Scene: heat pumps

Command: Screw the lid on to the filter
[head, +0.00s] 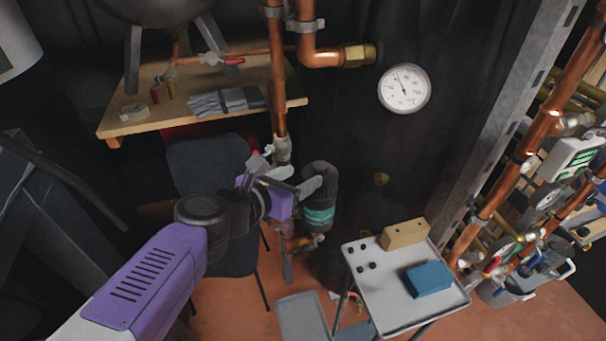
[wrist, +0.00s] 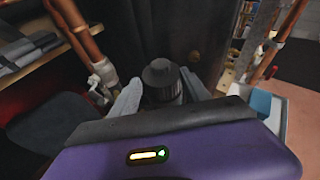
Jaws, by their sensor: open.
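The filter (head: 319,213) is a dark upright cylinder with a teal band, fixed on the copper pipework in the middle of the head view. A black round lid (wrist: 160,72) with a raised centre shows at its top in the wrist view; I cannot tell whether it is fully seated. My gripper (head: 307,181) is at the filter's upper left in the head view. In the wrist view my gripper (wrist: 160,80) has its two pale fingers spread, one on each side of the lid. Contact with the lid cannot be made out.
A vertical copper pipe (head: 278,80) with a valve stands close to my gripper. A wooden shelf (head: 140,122) with gloves is behind, above a dark chair (head: 207,165). A small grey table (head: 380,292) with a wooden block (head: 405,234) and blue box (head: 429,278) stands right of the filter.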

